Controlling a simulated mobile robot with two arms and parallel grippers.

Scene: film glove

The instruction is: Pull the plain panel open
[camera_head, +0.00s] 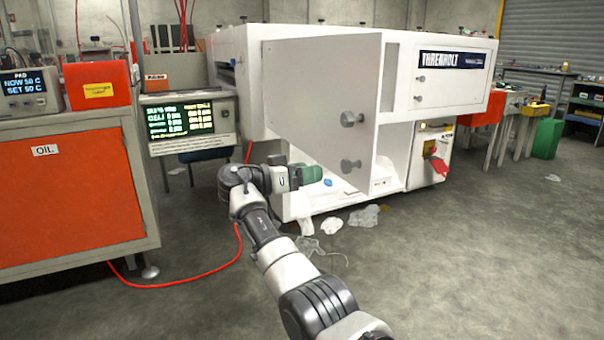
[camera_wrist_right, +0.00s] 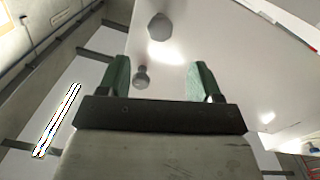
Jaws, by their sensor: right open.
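The plain panel (camera_head: 315,90) is a flat, pale grey door on the white machine. It stands swung out at an angle, with the machine's white interior showing below and behind it. It carries two dark knobs, an upper one (camera_head: 350,119) and a lower one (camera_head: 349,165). My right gripper (camera_head: 309,174) is by the panel's lower edge, left of the lower knob. In the right wrist view its green fingers (camera_wrist_right: 158,80) are apart with nothing between them, and the panel (camera_wrist_right: 185,35) with both knobs lies beyond. Whether it touches the panel is unclear. My left gripper is not seen.
A labelled white door (camera_head: 445,75) is to the panel's right. An orange oil cabinet (camera_head: 65,190) and a control screen (camera_head: 185,118) stand left. Crumpled film (camera_head: 362,216) and a red hose (camera_head: 190,281) lie on the floor.

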